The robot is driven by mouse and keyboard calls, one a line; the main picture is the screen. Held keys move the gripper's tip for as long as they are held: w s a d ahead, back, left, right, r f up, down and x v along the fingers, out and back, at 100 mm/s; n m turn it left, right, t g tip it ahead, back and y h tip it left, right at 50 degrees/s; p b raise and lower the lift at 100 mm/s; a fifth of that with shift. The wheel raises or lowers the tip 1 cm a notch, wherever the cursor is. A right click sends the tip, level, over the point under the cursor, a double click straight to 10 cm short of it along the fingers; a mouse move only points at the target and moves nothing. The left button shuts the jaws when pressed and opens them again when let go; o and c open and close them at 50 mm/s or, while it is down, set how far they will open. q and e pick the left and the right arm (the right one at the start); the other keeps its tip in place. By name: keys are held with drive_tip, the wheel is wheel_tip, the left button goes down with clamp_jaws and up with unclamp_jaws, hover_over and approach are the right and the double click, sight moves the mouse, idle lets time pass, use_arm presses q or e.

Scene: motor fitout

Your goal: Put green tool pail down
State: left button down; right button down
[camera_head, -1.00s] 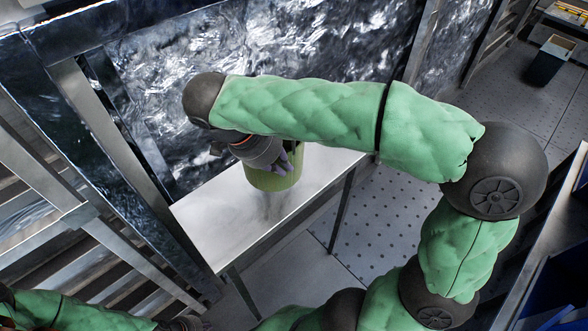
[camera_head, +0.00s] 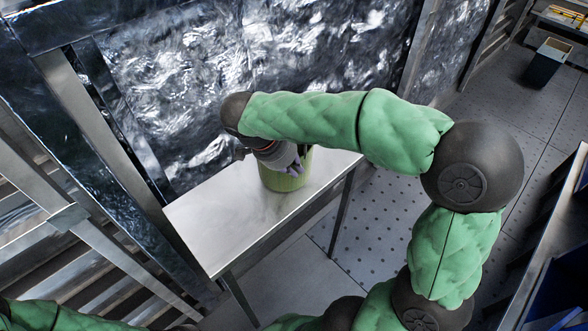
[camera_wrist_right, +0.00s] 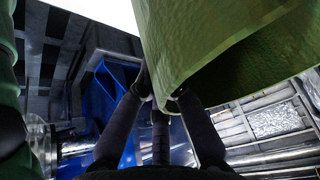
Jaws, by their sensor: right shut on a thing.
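The green tool pail (camera_head: 286,181) is upright at the far right part of the narrow metal table (camera_head: 215,222). Whether its base touches the tabletop or hangs just above it, I cannot tell. My right gripper (camera_head: 294,163) reaches down from above and is shut on the pail's rim. In the right wrist view, the dark fingers of my right gripper (camera_wrist_right: 160,96) meet the edge of the pail (camera_wrist_right: 205,45), which fills the upper right. My left arm shows only as a green sleeve at the bottom left. Its gripper is out of sight.
A shiny, crumpled silver wall (camera_head: 290,50) stands close behind the table. Metal frame posts (camera_head: 120,130) rise at the left. The near left half of the tabletop is bare. A dark bin (camera_head: 547,62) stands far off at the upper right.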

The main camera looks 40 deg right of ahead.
drive_tip(key=shift+f, duration=0.1)
drive_tip(key=c, duration=1.4)
unclamp_jaws()
drive_tip(key=p+v, duration=0.3)
drive_tip(key=v, duration=0.9)
